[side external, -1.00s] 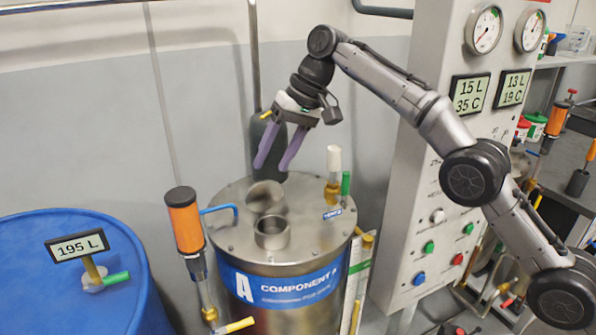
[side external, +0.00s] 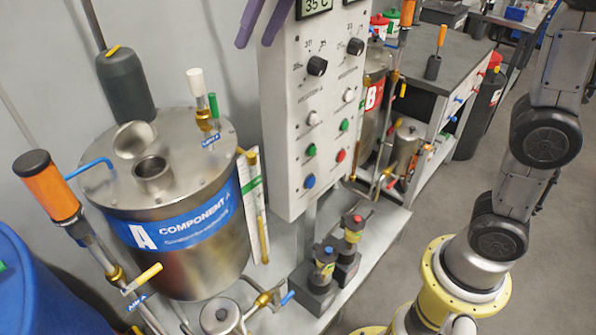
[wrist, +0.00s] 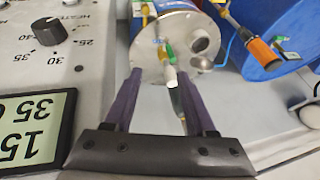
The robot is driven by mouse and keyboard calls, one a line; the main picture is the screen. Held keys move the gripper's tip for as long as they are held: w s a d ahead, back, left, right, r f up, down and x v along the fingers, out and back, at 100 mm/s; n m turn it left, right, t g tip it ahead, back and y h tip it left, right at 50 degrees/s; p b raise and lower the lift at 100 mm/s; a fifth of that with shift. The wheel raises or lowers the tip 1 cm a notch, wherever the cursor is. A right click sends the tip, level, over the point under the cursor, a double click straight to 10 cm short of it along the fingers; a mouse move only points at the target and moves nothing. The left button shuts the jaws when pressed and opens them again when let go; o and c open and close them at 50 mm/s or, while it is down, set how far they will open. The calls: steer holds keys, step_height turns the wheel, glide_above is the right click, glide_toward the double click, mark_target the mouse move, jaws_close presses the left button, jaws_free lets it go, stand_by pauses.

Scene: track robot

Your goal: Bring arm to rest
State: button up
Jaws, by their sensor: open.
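My gripper (side external: 254,44) shows at the top edge of the side external view, with two purple fingers pointing down in front of the upper part of the grey control panel (side external: 275,120). The rest of the gripper is cut off. In the wrist view my gripper (wrist: 160,76) is open, with a clear gap between the fingers and nothing held. The metal component A tank (side external: 190,150) lies below and left of the gripper in the side external view, with its small round lid (side external: 134,138) raised beside the open neck (side external: 153,174).
The control panel's 35 C display (wrist: 35,130) and a dial (wrist: 50,28) are close on the left in the wrist view. A blue drum (side external: 45,290) is at lower left. Grey floor (side external: 450,190) is open at right.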

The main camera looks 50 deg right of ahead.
steer(key=s+d+f+h, duration=0.1)
steer(key=s+d+f, duration=0.2)
steer(key=s+f, duration=0.2)
steer(key=s+d+f, duration=0.4)
steer(key=s+f, duration=0.2)
steer(key=s, duration=0.5)
steer(key=s+d+f+h, duration=0.1)
steer(key=s+d+f, duration=0.2)
steer(key=s, duration=0.6)
step_height(320, 180, down, 2)
steer(key=shift+d+f+t+h, duration=0.15)
steer(key=shift+d+t+h, duration=0.15)
steer(key=shift+d+t, duration=0.1)
steer(key=shift+s, duration=0.1)
